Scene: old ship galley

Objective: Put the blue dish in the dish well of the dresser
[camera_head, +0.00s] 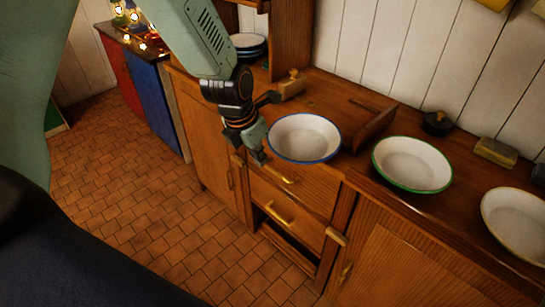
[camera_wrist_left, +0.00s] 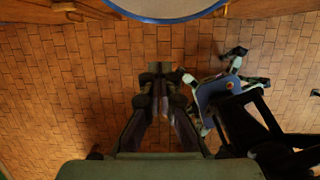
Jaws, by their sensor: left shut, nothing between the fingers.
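The blue dish (camera_head: 304,138), white inside with a blue rim, sits upright on the wooden dresser (camera_head: 335,92), at the front edge of its top. Its rim also shows at the top of the left wrist view (camera_wrist_left: 168,18). My left gripper (camera_head: 257,152) is just left of the dish, at the dresser's front edge. It is shut and empty, and in the left wrist view its fingers (camera_wrist_left: 159,80) are over the floor. I cannot make out the dish well for certain. My right gripper is in neither view.
A green-rimmed dish (camera_head: 412,164) and a pale-rimmed dish (camera_head: 517,222) stand to the right. Stacked dishes (camera_head: 248,42) are at the back left. An open compartment (camera_head: 288,250) lies below the drawers. Tiled floor (camera_head: 130,190) is clear.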

